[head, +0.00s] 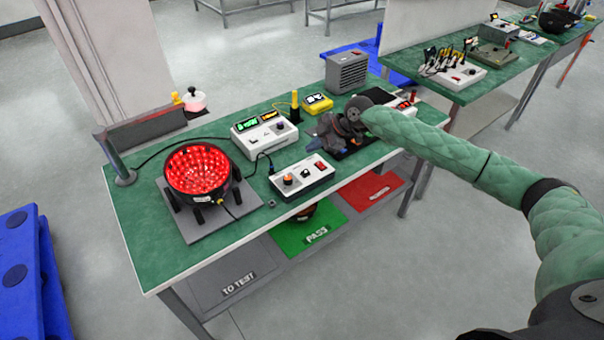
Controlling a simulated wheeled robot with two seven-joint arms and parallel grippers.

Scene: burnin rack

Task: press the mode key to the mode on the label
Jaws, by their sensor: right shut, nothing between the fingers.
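A white instrument (265,133) with a lit green and orange display and a knob stands at the back middle of the green bench. A lower white control box (302,180) with an orange knob, a dark key or switch and a red switch sits near the front edge. I cannot tell which key is the mode key, and no mode label is readable. My right gripper (316,146) is shut and empty, over the bench just right of the white instrument. My forearm and gripper hide part of the bench behind them. My left gripper is not in view.
A grey vented box (346,71) and a yellow meter (318,103) stand at the back. The bench's front left is clear.

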